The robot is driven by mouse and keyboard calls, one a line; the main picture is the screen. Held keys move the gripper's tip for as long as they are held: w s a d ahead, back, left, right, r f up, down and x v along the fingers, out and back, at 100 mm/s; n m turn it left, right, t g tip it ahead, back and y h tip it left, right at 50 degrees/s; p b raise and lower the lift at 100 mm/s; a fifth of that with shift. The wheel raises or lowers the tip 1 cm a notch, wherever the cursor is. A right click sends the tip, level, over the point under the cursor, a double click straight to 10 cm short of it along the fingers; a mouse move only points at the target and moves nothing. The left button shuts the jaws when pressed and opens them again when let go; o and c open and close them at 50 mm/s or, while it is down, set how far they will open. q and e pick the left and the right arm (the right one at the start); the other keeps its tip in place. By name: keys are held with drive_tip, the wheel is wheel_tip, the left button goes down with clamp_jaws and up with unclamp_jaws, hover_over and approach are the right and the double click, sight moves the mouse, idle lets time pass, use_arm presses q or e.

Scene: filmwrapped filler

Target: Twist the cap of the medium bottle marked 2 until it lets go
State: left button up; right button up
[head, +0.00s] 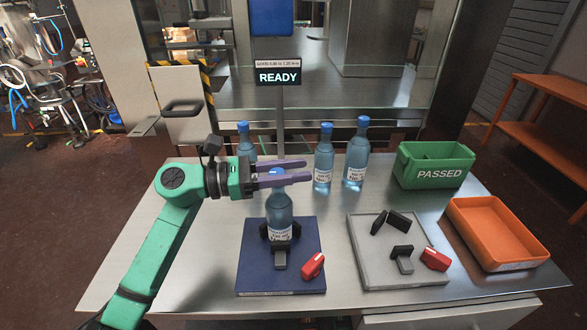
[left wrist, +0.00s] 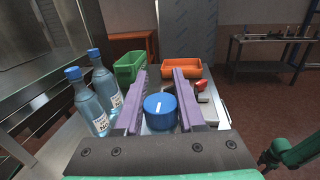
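A blue bottle (head: 279,210) with a white label stands upright on the blue plate (head: 258,278), its lower part between black clamp jaws (head: 280,256). I cannot read a 2 on its label. Its blue cap (left wrist: 160,112), with a white mark on top, lies between my left gripper's purple fingers. My left gripper (head: 286,173) comes in level from the left at cap height. Its fingers are apart, one on each side of the cap; I see no clear grip on it. The near finger partly hides the cap in the head view. My right gripper is not in view.
Several blue bottles (head: 323,160) stand behind. A grey plate (head: 372,272) with an empty black clamp and red handle (head: 435,259) lies to the right. A green PASSED bin (head: 433,182) and an orange tray (head: 484,250) stand at right. A sign (head: 278,77) reads READY.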

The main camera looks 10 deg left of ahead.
use_arm(q)
clamp_jaws()
drive_tip(key=shift+f+n+t, duration=0.1)
drive_tip(key=shift+n+t, duration=0.2)
drive_tip(key=shift+t, duration=0.1)
drive_tip(key=shift+w+a+n+t+y+p, duration=0.3)
drive_tip(key=shift+n+t+y+p, duration=1.25)
drive_tip(key=shift+p, duration=0.7)
drive_tip(key=shift+w+a+n+t+y+p, duration=0.25)
drive_tip(key=shift+n+t+y+p, duration=1.3)
drive_tip(key=shift+p, duration=0.7)
drive_tip(key=shift+w+a+n+t+y+p, duration=0.3)
drive_tip(key=shift+n+t+y+p, duration=0.9)
drive_tip(key=shift+y+p, duration=0.85)
drive_tip(key=shift+h, duration=0.25)
